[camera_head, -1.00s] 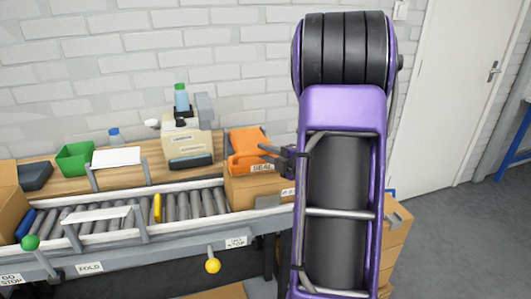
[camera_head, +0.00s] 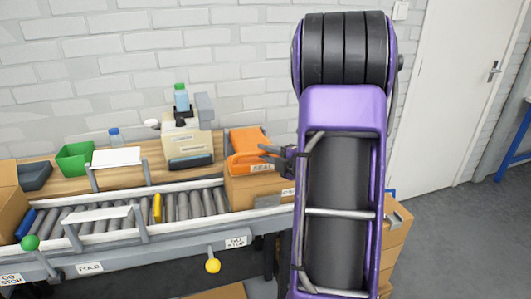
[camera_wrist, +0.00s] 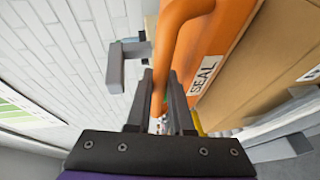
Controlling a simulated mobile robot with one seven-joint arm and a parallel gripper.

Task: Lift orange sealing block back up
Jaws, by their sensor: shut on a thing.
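The orange sealing block (camera_head: 246,145), marked SEAL, sits on or against the top of a cardboard box (camera_head: 252,190) at the right end of the roller conveyor. My gripper (camera_head: 272,151) reaches in from the right and is shut on the block's handle. In the wrist view the orange handle bar (camera_wrist: 176,60) runs down between my two dark fingers (camera_wrist: 160,100). The SEAL label faces the camera there, with the cardboard box close beside it. Whether the block's underside touches the box is hard to tell.
The roller conveyor (camera_head: 190,206) extends left, with a wooden shelf behind it holding a green bin (camera_head: 75,158) and a beige label dispenser (camera_head: 187,140). A brick wall stands behind. More cardboard boxes (camera_head: 394,240) are at the right, partly behind my arm.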

